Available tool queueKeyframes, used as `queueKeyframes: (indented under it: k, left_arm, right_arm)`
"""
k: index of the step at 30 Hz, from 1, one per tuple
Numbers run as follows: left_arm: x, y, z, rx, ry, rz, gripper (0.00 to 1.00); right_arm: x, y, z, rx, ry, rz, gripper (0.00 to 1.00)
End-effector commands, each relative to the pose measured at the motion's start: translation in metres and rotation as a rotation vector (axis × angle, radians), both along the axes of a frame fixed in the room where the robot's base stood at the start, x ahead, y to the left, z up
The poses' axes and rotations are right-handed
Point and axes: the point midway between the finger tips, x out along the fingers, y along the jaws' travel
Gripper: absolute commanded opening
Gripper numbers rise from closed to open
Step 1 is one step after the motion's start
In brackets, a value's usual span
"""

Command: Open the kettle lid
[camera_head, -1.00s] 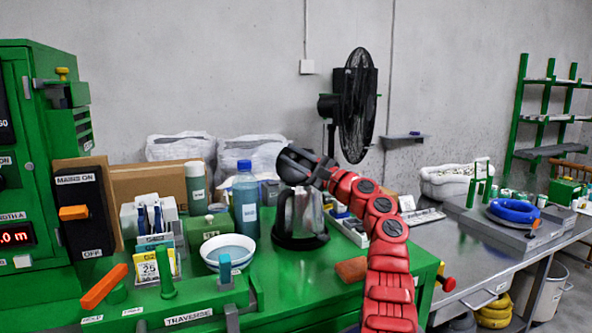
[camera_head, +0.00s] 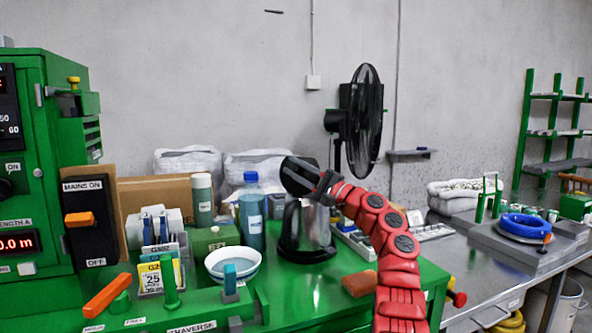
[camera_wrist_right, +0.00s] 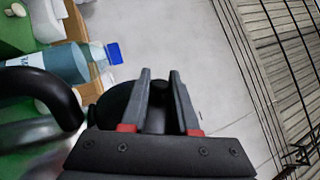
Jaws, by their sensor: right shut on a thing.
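The kettle (camera_head: 307,236) stands on the green bench, with a shiny steel body and black base. Its dark round lid (camera_head: 295,177) is tipped up steeply at the top of the kettle. My right gripper (camera_head: 324,186) is at the lid, reaching in from the right. In the right wrist view its two fingers (camera_wrist_right: 161,84) are closed on the black lid knob (camera_wrist_right: 160,92), and part of the dark lid (camera_wrist_right: 116,103) shows behind them. The thick black kettle handle (camera_wrist_right: 62,92) curves at the left of that view. My left gripper is not in view.
A blue-capped bottle (camera_head: 250,212) and white bowl (camera_head: 232,265) stand left of the kettle. A reddish-brown block (camera_head: 359,283) lies to its right. A black fan (camera_head: 367,115) stands behind.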

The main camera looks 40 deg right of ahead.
Motion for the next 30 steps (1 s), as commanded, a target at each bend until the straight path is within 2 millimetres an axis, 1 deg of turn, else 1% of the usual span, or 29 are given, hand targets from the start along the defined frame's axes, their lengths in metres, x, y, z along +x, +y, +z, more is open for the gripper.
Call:
queueKeyframes:
  k: [3,4,8,9,20,23,26,30]
  left_arm:
    - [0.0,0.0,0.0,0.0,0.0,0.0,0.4]
    - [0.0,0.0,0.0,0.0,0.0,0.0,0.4]
    - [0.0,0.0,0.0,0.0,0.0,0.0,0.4]
    - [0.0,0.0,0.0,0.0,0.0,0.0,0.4]
    - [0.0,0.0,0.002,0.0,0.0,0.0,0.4]
    - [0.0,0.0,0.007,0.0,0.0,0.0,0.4]
    - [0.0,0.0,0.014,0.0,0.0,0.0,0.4]
    - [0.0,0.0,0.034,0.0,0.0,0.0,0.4]
  right_arm:
    - [0.0,0.0,0.0,0.001,0.0,0.0,0.0]
    - [0.0,0.0,0.0,0.001,0.001,-0.001,0.32]
    - [0.0,0.0,0.0,0.001,0.001,-0.001,0.55]
    - [0.0,0.0,0.0,0.001,0.001,-0.001,0.57]
    - [0.001,-0.002,0.001,0.024,0.012,-0.001,0.57]
    - [0.004,-0.007,0.002,0.082,0.046,-0.002,0.57]
    - [0.009,-0.014,0.003,0.177,0.099,0.0,0.57]
    - [0.016,-0.027,0.003,0.347,0.194,-0.002,0.57]
